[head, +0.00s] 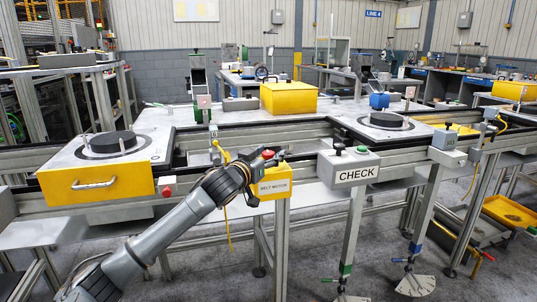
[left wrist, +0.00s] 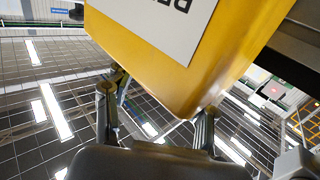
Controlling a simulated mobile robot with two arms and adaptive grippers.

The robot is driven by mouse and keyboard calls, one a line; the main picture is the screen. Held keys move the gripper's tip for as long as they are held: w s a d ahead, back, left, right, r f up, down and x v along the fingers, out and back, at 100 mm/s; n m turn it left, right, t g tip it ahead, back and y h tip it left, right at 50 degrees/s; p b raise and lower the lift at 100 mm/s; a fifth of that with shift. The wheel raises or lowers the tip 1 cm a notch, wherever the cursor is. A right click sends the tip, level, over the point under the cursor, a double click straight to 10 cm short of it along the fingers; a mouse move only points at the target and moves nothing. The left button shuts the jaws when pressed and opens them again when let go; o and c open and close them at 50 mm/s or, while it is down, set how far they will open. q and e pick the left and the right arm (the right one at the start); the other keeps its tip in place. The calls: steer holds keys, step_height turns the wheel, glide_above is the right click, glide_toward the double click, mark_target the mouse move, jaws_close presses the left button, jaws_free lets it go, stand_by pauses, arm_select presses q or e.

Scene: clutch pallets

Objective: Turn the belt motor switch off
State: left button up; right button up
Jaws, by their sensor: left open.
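The yellow belt motor box (head: 274,186), labelled "BELT MOTOR", is mounted at the front rail of the line. A red knob (head: 268,154) stands on its top. My left gripper (head: 243,163) is at the box's left side, close to its upper left corner, and partly hidden by my wrist. In the left wrist view the box (left wrist: 215,75) fills the upper middle, with part of its label showing. The open fingers of my left gripper (left wrist: 157,112) reach toward its lower edge, with nothing held between them. Contact cannot be told. The switch is not visible there. My right gripper is out of view.
A grey CHECK box (head: 350,170) with a green button stands to the right. A yellow-fronted pallet (head: 95,187) with a black disc is at left, and another pallet (head: 375,133) is at right. Yellow cable hangs by my wrist. The rail runs behind.

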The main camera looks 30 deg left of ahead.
arm_select(q)
steer(key=c, duration=1.1)
